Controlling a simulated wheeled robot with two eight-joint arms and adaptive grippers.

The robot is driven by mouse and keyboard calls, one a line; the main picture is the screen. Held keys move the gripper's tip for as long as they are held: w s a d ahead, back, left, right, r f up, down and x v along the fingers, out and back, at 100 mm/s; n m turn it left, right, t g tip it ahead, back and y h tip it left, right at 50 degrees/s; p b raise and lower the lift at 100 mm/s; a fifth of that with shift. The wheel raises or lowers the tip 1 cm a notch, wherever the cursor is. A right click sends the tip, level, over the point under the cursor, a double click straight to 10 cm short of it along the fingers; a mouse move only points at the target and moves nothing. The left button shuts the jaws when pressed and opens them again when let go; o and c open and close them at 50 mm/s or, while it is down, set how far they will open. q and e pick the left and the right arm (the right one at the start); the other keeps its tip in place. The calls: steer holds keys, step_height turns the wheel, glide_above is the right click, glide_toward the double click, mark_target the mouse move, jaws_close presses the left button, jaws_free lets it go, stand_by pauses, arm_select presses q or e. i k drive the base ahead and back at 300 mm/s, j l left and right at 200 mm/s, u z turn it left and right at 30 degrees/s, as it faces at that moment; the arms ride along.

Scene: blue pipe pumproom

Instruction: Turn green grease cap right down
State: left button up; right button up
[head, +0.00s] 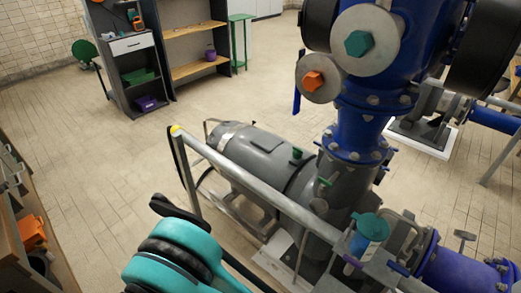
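Several green parts show in the head view, and I cannot tell for sure which is the right grease cap. A small dark green cap (297,153) stands upright on top of the grey pump body (262,158). A thin green piece (325,182) sits close to its right, lower on the pump. A teal-topped blue cylinder (369,235) stands at the lower right. A large green hexagonal cap (359,43) is on a pale disc of the blue pipe. A teal and black part at the bottom left looks like my own arm. No gripper fingers are visible.
A grey pipe rail (255,182) crosses in front of the pump. A blue vertical pipe (362,125) rises behind it, with an orange hexagonal cap (313,82) beside it. Shelves (195,45) stand at the back left. The tiled floor (75,165) at left is clear.

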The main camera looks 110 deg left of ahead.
mark_target(297, 152)
steer(key=u, duration=3.3)
steer(key=z, duration=0.25)
steer(key=i+j+z, duration=0.25)
steer(key=j+z, duration=0.2)
steer(key=j, duration=0.3)
steer(key=i+j+z, duration=0.25)
steer(key=j, duration=0.15)
steer(key=i+j, duration=0.1)
steer(key=j, duration=0.6)
steer(key=i+j+z, duration=0.1)
steer(key=j, duration=0.6)
steer(key=i+j, duration=0.1)
steer(key=j, duration=0.6)
steer(key=i+j+z, duration=0.1)
steer(key=j, duration=0.6)
